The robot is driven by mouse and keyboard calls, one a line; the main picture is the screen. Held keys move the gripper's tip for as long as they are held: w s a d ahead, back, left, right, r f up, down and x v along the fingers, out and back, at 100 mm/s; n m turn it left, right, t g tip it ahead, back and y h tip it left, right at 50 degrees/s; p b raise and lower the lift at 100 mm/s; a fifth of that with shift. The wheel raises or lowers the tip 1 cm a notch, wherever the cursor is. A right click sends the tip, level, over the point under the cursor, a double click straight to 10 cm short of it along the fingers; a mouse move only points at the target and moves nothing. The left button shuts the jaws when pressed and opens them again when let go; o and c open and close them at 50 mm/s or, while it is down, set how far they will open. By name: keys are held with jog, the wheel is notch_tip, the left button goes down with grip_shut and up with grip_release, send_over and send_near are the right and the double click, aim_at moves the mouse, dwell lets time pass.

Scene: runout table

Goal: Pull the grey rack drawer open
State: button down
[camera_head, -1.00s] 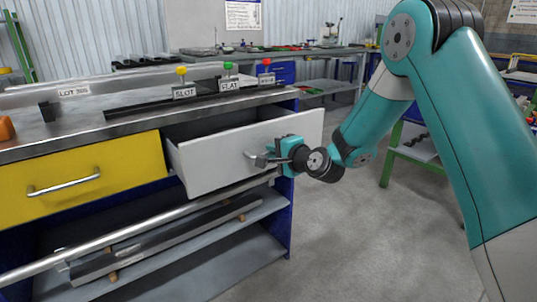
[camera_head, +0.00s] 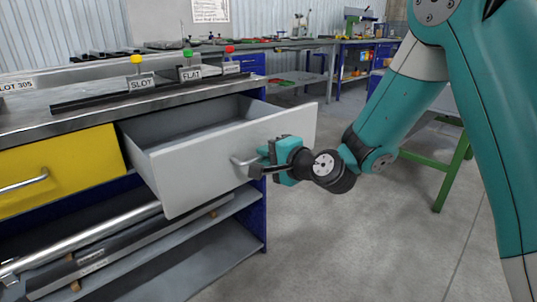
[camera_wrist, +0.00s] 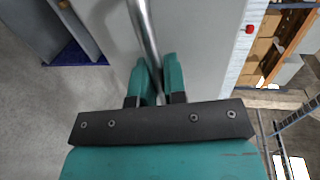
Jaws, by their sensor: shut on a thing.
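The grey rack drawer (camera_head: 205,165) is the right one under the bench top and stands well out, its inside partly visible and looking empty. Its bar handle (camera_head: 243,160) is on the front face; in the wrist view the handle (camera_wrist: 146,35) runs up from between the fingers. My gripper (camera_head: 264,164) is at the handle from the right; in the wrist view my gripper (camera_wrist: 158,82) has its two teal fingers shut on the bar. The drawer front (camera_wrist: 195,50) fills the middle of the wrist view.
A closed yellow drawer (camera_head: 60,170) is left of the grey one. Tags with coloured knobs stand on the bench top (camera_head: 60,118). Metal bars lie on the lower shelf (camera_head: 215,255). A green-legged table (camera_head: 455,170) is behind my arm. The floor (camera_head: 350,245) in front is clear.

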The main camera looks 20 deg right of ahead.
jog(key=c, duration=1.2)
grip_release()
jog(key=b+v, duration=1.4)
jog(key=v, duration=0.3)
jog(key=shift+s+d+b, duration=0.1)
jog(key=shift+s+b, duration=0.05)
jog(key=shift+b, duration=0.25)
